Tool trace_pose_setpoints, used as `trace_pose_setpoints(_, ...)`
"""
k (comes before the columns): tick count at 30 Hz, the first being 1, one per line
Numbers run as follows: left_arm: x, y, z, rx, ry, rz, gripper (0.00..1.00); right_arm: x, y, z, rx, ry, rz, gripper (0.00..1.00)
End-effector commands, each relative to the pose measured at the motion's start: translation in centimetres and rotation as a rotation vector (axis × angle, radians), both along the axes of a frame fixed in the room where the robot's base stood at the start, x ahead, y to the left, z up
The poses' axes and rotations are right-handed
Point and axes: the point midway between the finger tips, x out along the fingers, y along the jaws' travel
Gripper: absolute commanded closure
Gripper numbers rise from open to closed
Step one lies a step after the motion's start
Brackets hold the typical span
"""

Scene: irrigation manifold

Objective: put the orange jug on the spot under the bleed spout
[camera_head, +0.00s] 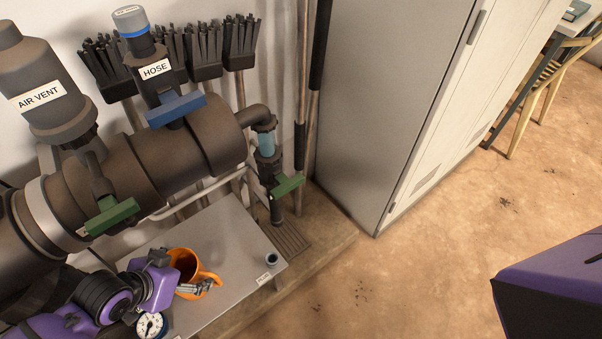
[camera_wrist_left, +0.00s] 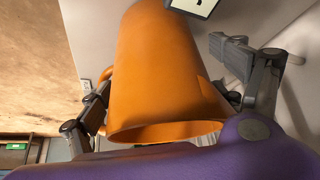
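The orange jug (camera_head: 207,279) is at the grey bench top, partly hidden by my left gripper (camera_head: 178,274). In the left wrist view the jug (camera_wrist_left: 160,70) fills the middle, its rim towards the camera. My left gripper's fingers (camera_wrist_left: 168,72) lie on both sides of the jug, close to its wall. Whether both press on it cannot be told. A downward pipe end with a green-handled valve (camera_head: 287,186), apparently the bleed spout, is right of the jug. A slotted floor grate (camera_head: 291,239) lies below it. My right gripper is not in view.
The grey bench (camera_head: 222,238) has a small dark round fitting (camera_head: 272,259) near its labelled right corner. A pressure gauge (camera_head: 151,326) is beside my left arm. Large dark pipes run above the bench. A tall grey cabinet (camera_head: 375,100) stands behind; open floor lies right.

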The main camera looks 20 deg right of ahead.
Motion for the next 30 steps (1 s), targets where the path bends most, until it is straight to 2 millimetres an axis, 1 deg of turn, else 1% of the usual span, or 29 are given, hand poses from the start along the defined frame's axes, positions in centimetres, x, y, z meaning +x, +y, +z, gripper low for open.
trace_pose_setpoints(1, 0.0, 0.0, 0.0, 0.0, 0.0, 0.0, 0.12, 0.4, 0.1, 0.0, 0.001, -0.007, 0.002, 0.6)
trace_pose_setpoints(7, 0.0, 0.0, 0.0, 0.0, 0.0, 0.0, 0.12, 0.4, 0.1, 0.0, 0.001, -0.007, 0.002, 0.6)
trace_pose_setpoints(11, -0.2, 0.2, 0.8, 0.001, 0.0, 0.0, 0.12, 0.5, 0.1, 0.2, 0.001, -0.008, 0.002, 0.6)
trace_pose_setpoints(14, -0.7, 0.8, 2.2, 0.002, -0.002, 0.0, 0.12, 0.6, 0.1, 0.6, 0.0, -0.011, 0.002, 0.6)
trace_pose_setpoints(21, -2.6, 2.7, 6.8, 0.004, -0.002, -0.001, 0.12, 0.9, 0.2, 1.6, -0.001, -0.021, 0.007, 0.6)
trace_pose_setpoints(24, -3.3, 3.3, 8.4, 0.003, 0.0, 0.0, 0.12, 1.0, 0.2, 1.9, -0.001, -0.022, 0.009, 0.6)
trace_pose_setpoints(27, -3.8, 3.8, 9.6, 0.002, -0.001, 0.0, 0.12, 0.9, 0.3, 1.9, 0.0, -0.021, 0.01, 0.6)
trace_pose_setpoints(30, -4.1, 4.1, 10.4, 0.001, 0.0, 0.0, 0.12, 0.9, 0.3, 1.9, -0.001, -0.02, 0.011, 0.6)
